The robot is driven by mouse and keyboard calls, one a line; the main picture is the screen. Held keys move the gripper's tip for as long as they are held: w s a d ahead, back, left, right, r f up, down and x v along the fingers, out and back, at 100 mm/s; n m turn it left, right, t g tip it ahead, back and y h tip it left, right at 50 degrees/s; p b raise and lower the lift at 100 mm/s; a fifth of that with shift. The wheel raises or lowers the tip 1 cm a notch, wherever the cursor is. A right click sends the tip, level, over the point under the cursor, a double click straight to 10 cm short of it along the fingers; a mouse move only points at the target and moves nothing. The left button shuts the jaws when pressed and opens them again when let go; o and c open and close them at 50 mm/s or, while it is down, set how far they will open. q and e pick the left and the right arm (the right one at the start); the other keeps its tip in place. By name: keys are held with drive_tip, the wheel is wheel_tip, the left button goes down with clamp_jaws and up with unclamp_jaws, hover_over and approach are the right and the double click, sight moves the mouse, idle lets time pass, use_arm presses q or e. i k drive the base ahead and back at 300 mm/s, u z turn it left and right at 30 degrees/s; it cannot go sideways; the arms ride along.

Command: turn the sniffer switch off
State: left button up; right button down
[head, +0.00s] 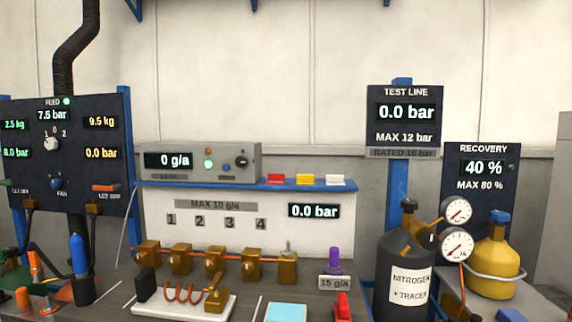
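The sniffer appears to be the grey box (200,162) on the blue shelf behind the bench; its display (168,161) reads 0 g/a. Its front has a lit green lamp (208,164), a small dim red lamp (208,152), a small dark control (226,166) and a round black knob (242,161). The dark control may be the switch; it is too small to tell its position. Neither of my grippers shows in the head view.
Brass valves (181,259) line the bench below the shelf. A dark panel (68,150) stands left. A nitrogen cylinder (402,250) and a yellow cylinder (494,262) stand right.

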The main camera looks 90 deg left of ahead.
sight(241, 162)
drive_tip(key=u, duration=2.45)
